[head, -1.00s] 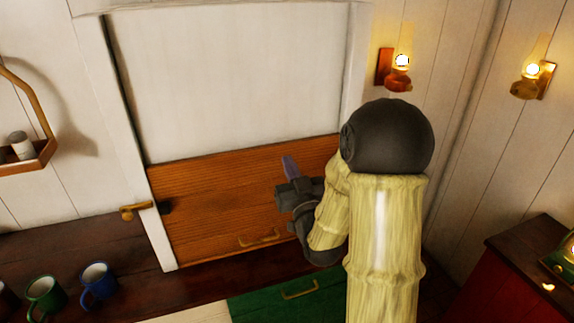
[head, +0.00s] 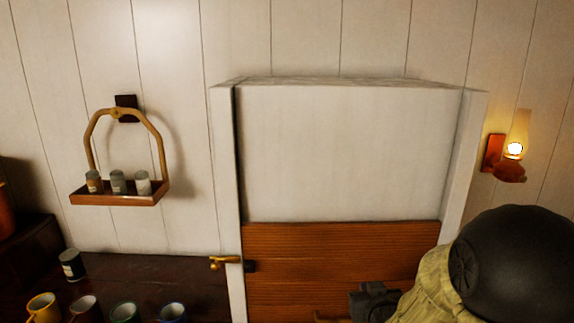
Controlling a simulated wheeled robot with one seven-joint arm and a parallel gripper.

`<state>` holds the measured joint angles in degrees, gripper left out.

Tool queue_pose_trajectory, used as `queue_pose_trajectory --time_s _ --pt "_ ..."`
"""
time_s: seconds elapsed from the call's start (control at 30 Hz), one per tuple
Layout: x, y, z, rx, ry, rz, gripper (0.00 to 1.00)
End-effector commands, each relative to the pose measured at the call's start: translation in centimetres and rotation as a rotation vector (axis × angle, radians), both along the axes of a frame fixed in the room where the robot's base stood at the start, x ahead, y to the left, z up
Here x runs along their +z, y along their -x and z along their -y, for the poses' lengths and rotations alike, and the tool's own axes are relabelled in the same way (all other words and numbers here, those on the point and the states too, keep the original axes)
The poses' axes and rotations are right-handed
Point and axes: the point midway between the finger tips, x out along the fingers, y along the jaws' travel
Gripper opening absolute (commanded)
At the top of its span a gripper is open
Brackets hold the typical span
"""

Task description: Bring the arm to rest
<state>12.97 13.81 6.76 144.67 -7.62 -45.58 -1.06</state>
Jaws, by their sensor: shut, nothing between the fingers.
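My arm rises at the lower right, with a dark round joint and pale yellow links. My gripper (head: 372,302) shows only in part at the bottom, dark grey, in front of the brown wooden panel (head: 340,250). It looks shut and empty. Its lower part is cut off by the picture's edge or hidden behind my arm.
A hanging wall shelf (head: 118,199) holds three small jars. Several enamel mugs, among them a yellow one (head: 42,308), and a dark tin (head: 72,265) stand on the dark counter (head: 150,275). A brass latch (head: 224,262) sits at the white frame. A lit lamp (head: 511,165) hangs at the right.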

Motion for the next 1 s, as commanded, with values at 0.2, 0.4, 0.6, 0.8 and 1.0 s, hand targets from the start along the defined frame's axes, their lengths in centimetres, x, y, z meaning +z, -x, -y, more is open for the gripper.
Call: queue_pose_trajectory --time_s 0.2,0.4,0.6,0.8,1.0 --pt "-3.1 4.0 -1.0 -0.012 0.004 -0.286 0.0" --pt "-5.2 8.9 -1.8 -0.025 -0.004 -0.55 0.0" --pt "-6.2 14.6 -2.7 -0.032 -0.017 -0.804 0.0" --pt "-6.4 17.7 -3.3 -0.034 -0.026 -0.936 0.0" --pt "-6.4 17.9 -3.4 -0.035 -0.027 -0.944 0.0"
